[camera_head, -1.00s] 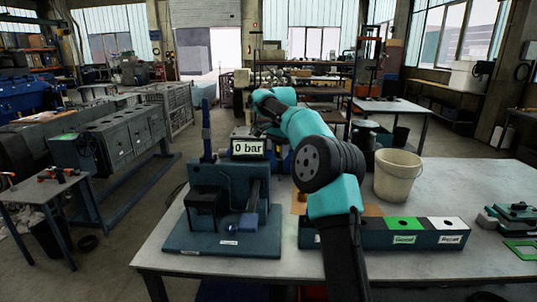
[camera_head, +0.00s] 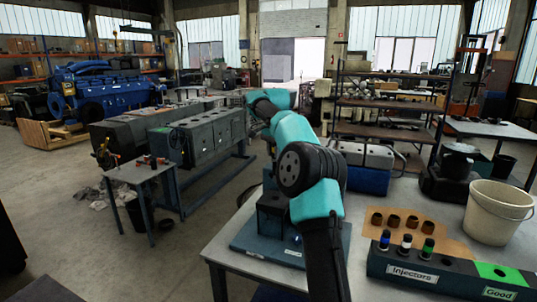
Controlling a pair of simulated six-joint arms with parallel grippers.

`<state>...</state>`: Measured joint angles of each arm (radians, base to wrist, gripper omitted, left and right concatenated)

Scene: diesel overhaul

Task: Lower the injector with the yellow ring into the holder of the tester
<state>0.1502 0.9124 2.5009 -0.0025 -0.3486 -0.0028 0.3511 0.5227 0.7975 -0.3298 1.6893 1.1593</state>
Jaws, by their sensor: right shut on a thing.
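The tester (camera_head: 272,222) stands on its blue base plate at the table's left end, largely covered by my right arm. Its display and holder are hidden. My right gripper (camera_head: 267,138) is beyond the bent arm, up by the tester, and mostly hidden by my own wrist. It is shut; what it grips cannot be made out. The injector rack (camera_head: 400,268) holds injectors with a blue ring (camera_head: 384,240), a white ring (camera_head: 406,243) and a green ring (camera_head: 428,248). The rack hole beside the green one is empty. No yellow ring shows. My left gripper is not in view.
An orange-brown board (camera_head: 450,243) with several small brown caps lies behind the rack. A white bucket (camera_head: 497,212) stands at the right. A green "Good" compartment (camera_head: 498,273) adjoins the rack. A small side table (camera_head: 140,172) stands at the left across open floor.

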